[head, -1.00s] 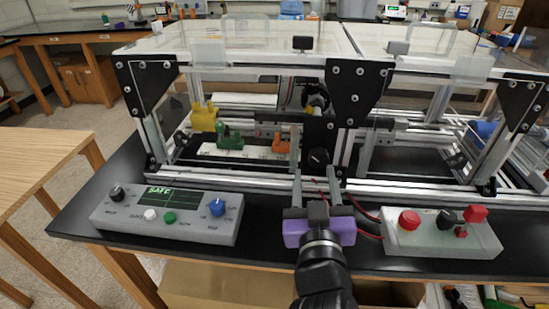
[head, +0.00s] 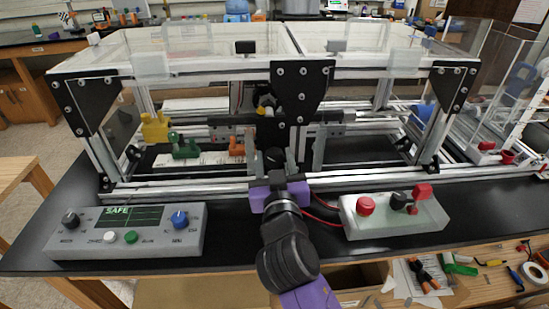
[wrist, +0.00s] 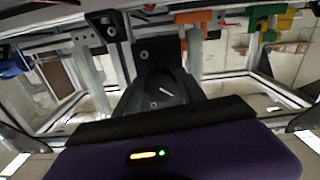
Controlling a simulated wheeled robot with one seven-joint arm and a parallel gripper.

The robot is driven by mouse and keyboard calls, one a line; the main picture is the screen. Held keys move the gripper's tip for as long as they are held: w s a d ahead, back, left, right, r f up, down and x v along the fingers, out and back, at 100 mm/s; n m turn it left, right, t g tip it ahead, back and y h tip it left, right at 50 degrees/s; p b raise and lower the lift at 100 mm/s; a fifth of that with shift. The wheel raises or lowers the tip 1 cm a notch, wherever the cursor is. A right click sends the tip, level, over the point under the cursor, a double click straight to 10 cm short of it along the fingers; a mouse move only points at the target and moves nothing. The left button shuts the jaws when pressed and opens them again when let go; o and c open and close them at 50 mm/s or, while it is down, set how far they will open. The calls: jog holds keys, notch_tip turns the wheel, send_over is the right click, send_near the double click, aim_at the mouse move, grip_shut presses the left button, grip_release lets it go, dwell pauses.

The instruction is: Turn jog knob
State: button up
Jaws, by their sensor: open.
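A black knob (head: 273,157) is on the front of the extrusion frame, just beyond my gripper. In the wrist view a dark part with a white line (wrist: 165,91) lies between my fingers, apparently this knob. My gripper (head: 276,168) is open and reaches in at the frame's front rail. The grey control box (head: 75,245) at left has a black knob (head: 71,220) and a blue knob (head: 179,219). Their labels are too small to read, so I cannot tell which knob is the jog knob.
A pale box (head: 375,227) with a red button and switches stands right of my arm, red wires running from it. Yellow (head: 154,127), green (head: 184,147) and orange (head: 237,147) parts sit inside the frame.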

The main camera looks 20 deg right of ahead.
grip_shut()
jog(key=n+p, duration=0.3)
jog(key=n, duration=0.3)
jog(key=shift+r+n, duration=0.15)
jog(key=shift+n, duration=0.15)
jog(key=n+p, duration=0.2)
jog(key=n, duration=0.3)
jog(key=shift+n+p, duration=0.3)
jog(key=shift+p, duration=0.1)
jog(key=shift+f, duration=0.2)
jog(key=shift+a, duration=0.1)
grip_release()
